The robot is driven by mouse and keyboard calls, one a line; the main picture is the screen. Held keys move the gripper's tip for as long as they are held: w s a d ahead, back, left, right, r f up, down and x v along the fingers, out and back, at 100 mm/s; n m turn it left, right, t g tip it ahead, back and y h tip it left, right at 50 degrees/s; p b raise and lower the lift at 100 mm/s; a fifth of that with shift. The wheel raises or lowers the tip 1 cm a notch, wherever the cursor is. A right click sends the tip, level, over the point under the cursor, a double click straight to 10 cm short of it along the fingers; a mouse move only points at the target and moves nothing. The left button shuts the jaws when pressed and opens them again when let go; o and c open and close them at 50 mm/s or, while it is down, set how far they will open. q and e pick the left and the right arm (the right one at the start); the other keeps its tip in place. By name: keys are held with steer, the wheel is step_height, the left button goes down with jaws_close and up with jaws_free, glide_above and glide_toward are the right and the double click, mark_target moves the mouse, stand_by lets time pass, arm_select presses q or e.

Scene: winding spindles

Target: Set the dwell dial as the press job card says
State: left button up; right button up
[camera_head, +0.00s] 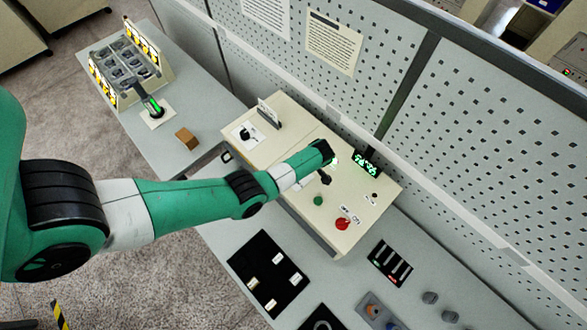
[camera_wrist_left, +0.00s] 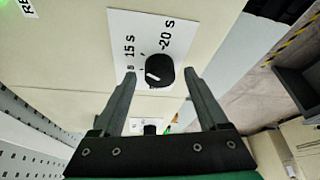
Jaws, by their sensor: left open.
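The dial (camera_wrist_left: 160,70) is a black knob on a white plate marked "15 s" and "20 s"; its white pointer line points to the lower left in the left wrist view. My left gripper (camera_wrist_left: 163,85) is open, with one finger on each side of the knob's near edge and nothing held. I cannot tell whether the fingers touch the knob. In the head view my left gripper (camera_head: 328,165) is over the cream panel, and the arm seems to hide this dial. Printed sheets hang on the pegboard (camera_head: 335,40); their text is too small to read. My right gripper is not in view.
The cream panel (camera_head: 290,130) also carries another black knob (camera_head: 245,132), a small upright card (camera_head: 268,112), a green display (camera_head: 367,164), a green button (camera_head: 318,201) and a red knob (camera_head: 342,224).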

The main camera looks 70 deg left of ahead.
arm_select(q)
steer(key=v, duration=1.1)
steer(key=shift+r, duration=0.3)
